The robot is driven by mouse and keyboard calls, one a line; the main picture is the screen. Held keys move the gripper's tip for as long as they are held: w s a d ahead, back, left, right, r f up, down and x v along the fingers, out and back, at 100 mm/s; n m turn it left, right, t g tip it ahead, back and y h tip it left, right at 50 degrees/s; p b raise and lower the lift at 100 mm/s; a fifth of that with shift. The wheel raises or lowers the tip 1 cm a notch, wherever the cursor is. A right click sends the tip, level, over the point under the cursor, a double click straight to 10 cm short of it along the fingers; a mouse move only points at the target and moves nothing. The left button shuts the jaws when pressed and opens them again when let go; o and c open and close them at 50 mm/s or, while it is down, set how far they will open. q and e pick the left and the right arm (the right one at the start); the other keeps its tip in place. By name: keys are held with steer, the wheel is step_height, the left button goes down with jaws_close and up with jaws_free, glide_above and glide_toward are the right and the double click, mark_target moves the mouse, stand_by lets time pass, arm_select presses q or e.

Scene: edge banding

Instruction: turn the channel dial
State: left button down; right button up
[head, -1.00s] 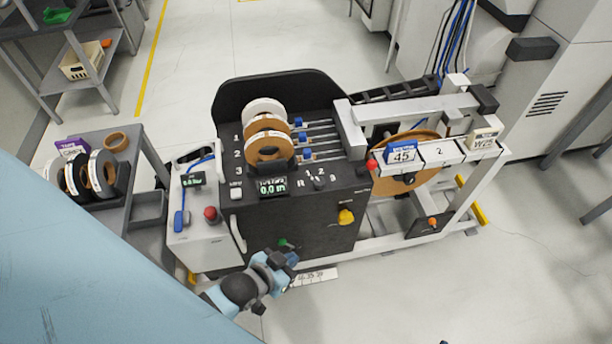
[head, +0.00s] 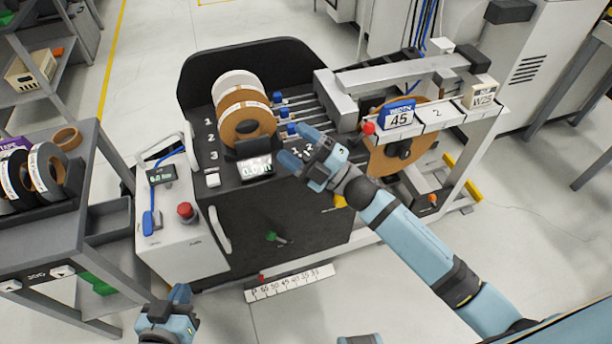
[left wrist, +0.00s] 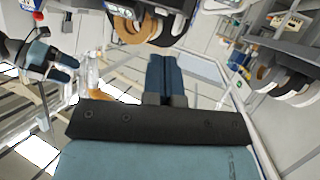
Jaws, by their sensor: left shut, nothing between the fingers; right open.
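The channel dial on the machine's black sloped panel (head: 228,176) is hidden behind my right gripper (head: 296,146). Printed channel digits (head: 302,151) show between its fingers. My right gripper is open, with its fingers spread over the dial's area. I cannot tell whether they touch the dial. My left gripper (head: 180,293) is shut and empty, low in front of the machine's left side. In the left wrist view its two fingers (left wrist: 165,75) lie together, and my right gripper (left wrist: 50,65) shows at the left.
A red button (head: 185,210) stands on the white side cabinet. A grey cart (head: 85,205) with rolls stands at the left.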

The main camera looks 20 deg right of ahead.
steer(key=w+a+f+n+g+y+b, duration=0.15)
steer(key=a+n+g+y+b, duration=0.35)
steer(key=n+g, duration=0.7)
steer(key=n+g+h+b, duration=0.2)
steer(key=n+h+b, duration=1.4)
steer(key=b, duration=0.7)
glide_toward(310, 156)
steer(key=f, duration=0.1)
steer(key=a+h+b, duration=0.1)
steer(key=a+f+b, duration=0.1)
steer(key=shift+w+a+f+m, duration=0.15)
steer(key=shift+w+f+m, duration=0.1)
steer(key=shift+f+m, duration=0.05)
steer(key=b+x, duration=0.2)
steer(key=x, duration=0.3)
steer(key=shift+f, duration=0.15)
arm_select(q)
steer(key=w+d+f+m+t+h, duration=0.1)
steer(key=d+f+m+t+h, duration=0.1)
steer(key=f, duration=1.1)
steer(key=d+m+h, duration=0.1)
steer(key=d+h, duration=0.1)
steer(key=shift+d+f+h, duration=0.2)
steer(key=shift+d+h, duration=0.05)
steer(key=shift+h, duration=0.15)
arm_select(e)
steer(key=shift+w+a+f, duration=0.1)
steer(key=shift+w+f, duration=0.05)
steer(key=shift+f, duration=0.15)
